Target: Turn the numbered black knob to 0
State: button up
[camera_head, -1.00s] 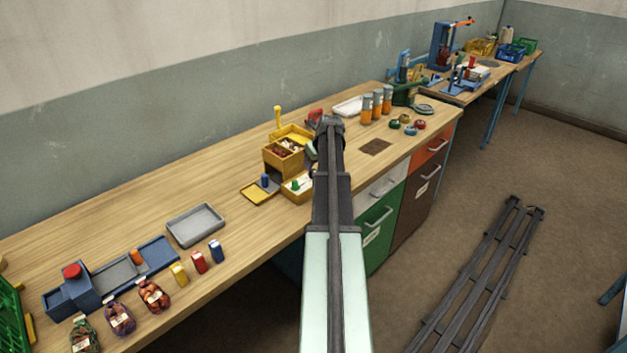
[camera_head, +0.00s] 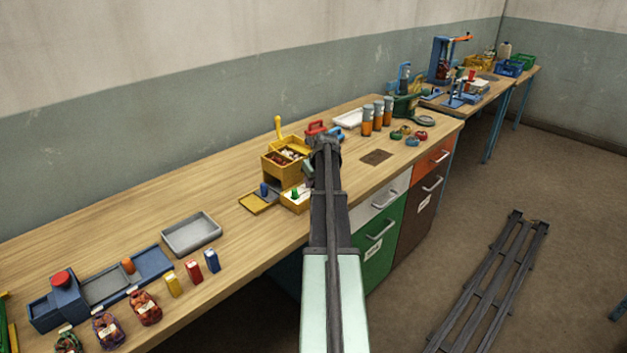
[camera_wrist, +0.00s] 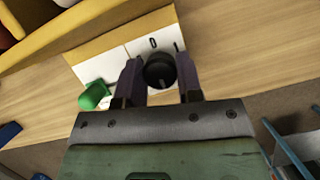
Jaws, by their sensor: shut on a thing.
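The black knob (camera_wrist: 160,70) sits on a white panel (camera_wrist: 115,62) with a yellow edge in the wrist view. A "0" is printed on the panel just above the knob, with a small dark mark to its right. My gripper (camera_wrist: 159,72) has one finger on each side of the knob and is shut on it. I cannot read the knob's own numbers or pointer. In the head view my arm hides the knob; part of the white-fronted yellow box (camera_head: 297,203) shows left of the arm.
A green knob (camera_wrist: 95,96) stands left of my left finger. Yellow bins (camera_head: 283,163) stand behind the panel. A red-handled object (camera_head: 315,128) and orange jars (camera_head: 367,122) are farther back. Drawers (camera_head: 380,215) lie under the bench edge.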

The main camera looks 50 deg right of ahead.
jog(key=n+y, duration=0.1)
jog(key=n, duration=0.3)
jog(key=shift+d+n+y, duration=0.15)
jog(key=shift+n+y, duration=0.15)
jog(key=shift+y, duration=0.1)
jog(key=n+y, duration=0.2)
jog(key=n, duration=0.3)
jog(key=n+g, duration=0.1)
jog(key=n, duration=0.2)
jog(key=n+y, duration=0.1)
jog(key=n, duration=0.1)
jog(key=shift+w+d+n+g+y, duration=0.1)
jog(key=shift+w+n+g+y, duration=0.05)
jog(key=shift+n+g+y, duration=0.2)
jog(key=shift+n+g, duration=0.95)
jog(key=shift+n, duration=1.4)
jog(key=o, duration=0.9)
